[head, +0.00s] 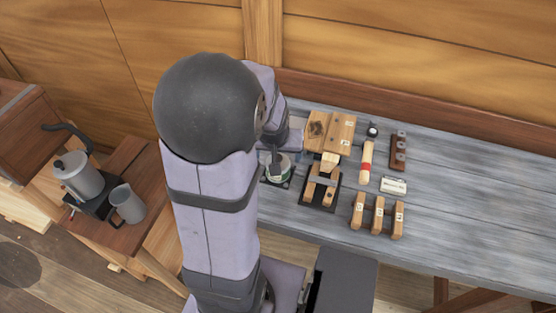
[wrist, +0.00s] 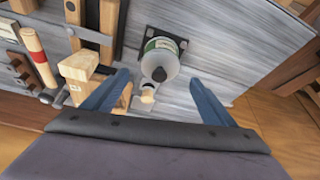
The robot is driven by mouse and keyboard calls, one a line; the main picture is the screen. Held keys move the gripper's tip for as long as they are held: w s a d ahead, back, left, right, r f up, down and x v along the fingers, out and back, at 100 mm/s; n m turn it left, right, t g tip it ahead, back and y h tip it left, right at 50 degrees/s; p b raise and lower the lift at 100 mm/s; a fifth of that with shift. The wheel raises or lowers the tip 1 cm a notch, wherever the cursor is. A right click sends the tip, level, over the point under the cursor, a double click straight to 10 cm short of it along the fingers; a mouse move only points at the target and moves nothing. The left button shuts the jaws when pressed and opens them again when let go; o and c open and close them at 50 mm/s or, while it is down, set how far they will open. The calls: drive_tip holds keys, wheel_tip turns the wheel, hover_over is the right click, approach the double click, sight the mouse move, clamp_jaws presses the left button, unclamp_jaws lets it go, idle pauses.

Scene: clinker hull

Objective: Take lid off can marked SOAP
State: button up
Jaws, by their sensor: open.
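A can with a green-and-white label (wrist: 160,46) stands on a small dark base on the grey bench. Its pale round lid (wrist: 165,62) is on top, with a dark knob (wrist: 160,74) in the middle. The writing on the label is too small to read. In the head view the can (head: 282,168) is partly hidden by my arm. My gripper (wrist: 161,80) is open, its two blue fingers apart on either side of the knob in the wrist view. I cannot tell how far above the lid they are.
Right of the can are a wooden block stand (head: 320,185), a wooden board (head: 328,132), a red-banded handled tool (head: 367,160), a brown holed block (head: 398,152), a white card (head: 393,184) and wooden clamps (head: 377,215). The bench's right end is clear. A kettle (head: 78,176) stands far left.

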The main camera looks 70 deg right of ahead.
sight(278, 159)
drive_tip(key=shift+x, duration=2)
drive_tip(key=shift+a, duration=0.1)
drive_tip(key=c, duration=1.1)
